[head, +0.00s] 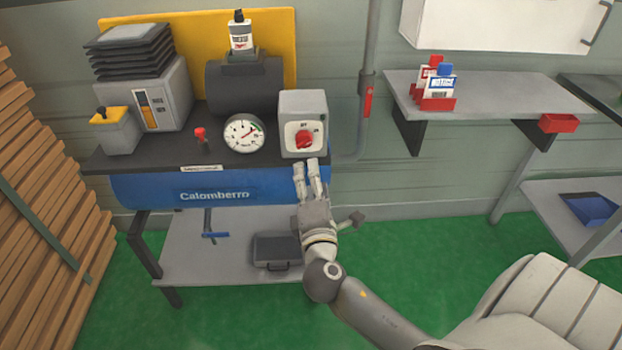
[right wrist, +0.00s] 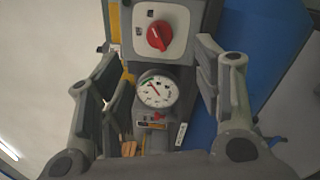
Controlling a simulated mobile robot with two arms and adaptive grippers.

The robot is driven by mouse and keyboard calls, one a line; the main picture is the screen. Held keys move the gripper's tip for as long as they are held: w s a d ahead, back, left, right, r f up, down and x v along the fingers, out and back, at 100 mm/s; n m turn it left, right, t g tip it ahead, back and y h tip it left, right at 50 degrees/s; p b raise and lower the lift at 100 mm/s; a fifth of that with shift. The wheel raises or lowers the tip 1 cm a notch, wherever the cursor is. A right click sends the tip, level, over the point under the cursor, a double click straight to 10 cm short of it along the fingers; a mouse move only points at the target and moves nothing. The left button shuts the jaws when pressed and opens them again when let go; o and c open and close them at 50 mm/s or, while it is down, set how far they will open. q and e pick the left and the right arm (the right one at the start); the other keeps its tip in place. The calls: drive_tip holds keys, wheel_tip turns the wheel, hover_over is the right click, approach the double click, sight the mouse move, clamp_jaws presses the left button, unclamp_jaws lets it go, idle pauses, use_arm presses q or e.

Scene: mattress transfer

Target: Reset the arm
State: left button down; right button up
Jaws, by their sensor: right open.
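My right arm (head: 370,312) reaches in from the lower right in the head view. My right gripper (head: 306,166) is open and empty, in front of the grey switch box (head: 316,103) with the red rotary knob (head: 304,140). The fingertips lie just below the knob in the picture; contact cannot be told. In the right wrist view, the open fingers (right wrist: 158,60) stand to either side of the pressure gauge (right wrist: 157,89), with the red knob (right wrist: 158,36) above it and clear space between. My left gripper is out of view.
The blue compressor tank (head: 150,190) and its dark top sit on a stand with a lower shelf (head: 205,228) holding a dark case (head: 277,251). A wall shelf (head: 510,97) is at right, wooden planks (head: 40,180) at left, a grey seat (head: 545,305) at lower right.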

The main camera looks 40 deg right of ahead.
wheel_tip(320, 180, down, 20)
drive_tip(key=a+g+y+p, duration=0.1)
drive_tip(key=a+g+y, duration=0.1)
drive_tip(key=g+y, duration=0.2)
drive_tip(key=s+a+f+m+g+y, duration=0.1)
drive_tip(key=s+f, duration=0.1)
drive_tip(key=f, duration=0.3)
drive_tip(key=s+f+m+g+p, duration=0.1)
drive_tip(key=s+f+g, duration=0.15)
drive_tip(key=f, duration=0.35)
drive_tip(key=s+a+f+m+y, duration=0.1)
drive_tip(key=s+f, duration=0.2)
drive_tip(key=f, duration=0.2)
drive_tip(key=s+a+f+m+g+y, duration=0.2)
drive_tip(key=s+f+m+g, duration=0.2)
drive_tip(key=s+f, duration=0.85)
drive_tip(key=s+a+f+m+g+p, duration=0.1)
drive_tip(key=s+f+m+g, duration=0.1)
drive_tip(key=s, duration=0.9)
drive_tip(key=s+a+f+m+g+y+p, duration=0.1)
drive_tip(key=s+f+m, duration=0.3)
drive_tip(key=s, duration=0.6)
wheel_tip(320, 180, down, 3)
drive_tip(key=shift+s+a+r+g, duration=0.15)
drive_tip(key=shift+s+a+g, duration=0.2)
drive_tip(key=shift+s+g, duration=0.1)
